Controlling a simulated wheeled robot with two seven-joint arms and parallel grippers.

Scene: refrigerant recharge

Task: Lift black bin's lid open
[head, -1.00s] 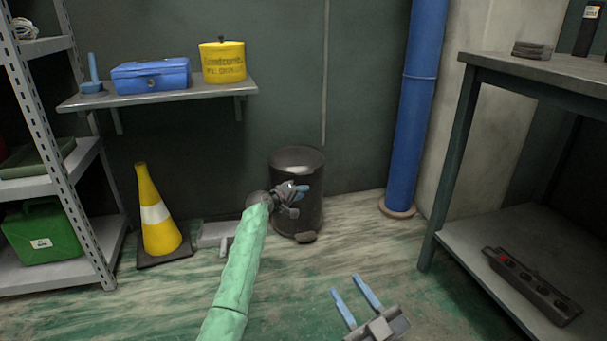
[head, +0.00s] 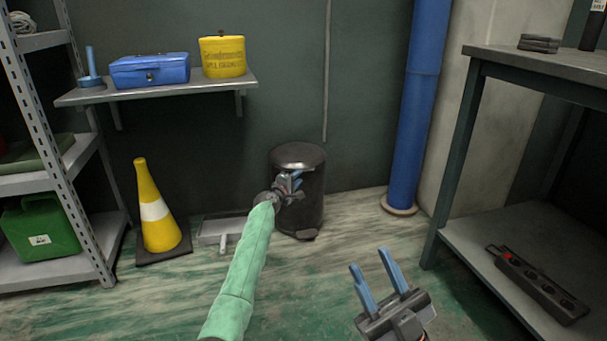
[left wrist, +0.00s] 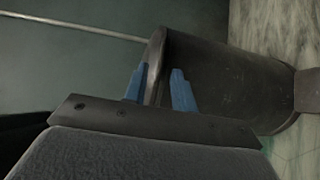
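The black bin (head: 311,205) stands upright on the floor against the back wall, with its dark round lid (head: 298,153) down. My left gripper (head: 291,180) is in front of the bin, just below the lid's front edge, and covers part of the bin's wall. In the left wrist view the bin (left wrist: 225,80) lies sideways, and the lid's rim (left wrist: 155,55) shows between the two blue fingers (left wrist: 158,85). The fingers are apart; I cannot tell whether either touches the lid. My right gripper (head: 375,280) is open and empty, low over the floor.
A yellow cone (head: 156,215) and a low grey object (head: 222,230) are left of the bin. A wall shelf (head: 160,92) holds a blue box and a yellow tin. A blue pipe (head: 413,120) and a workbench (head: 530,62) are on the right. The floor before the bin is clear.

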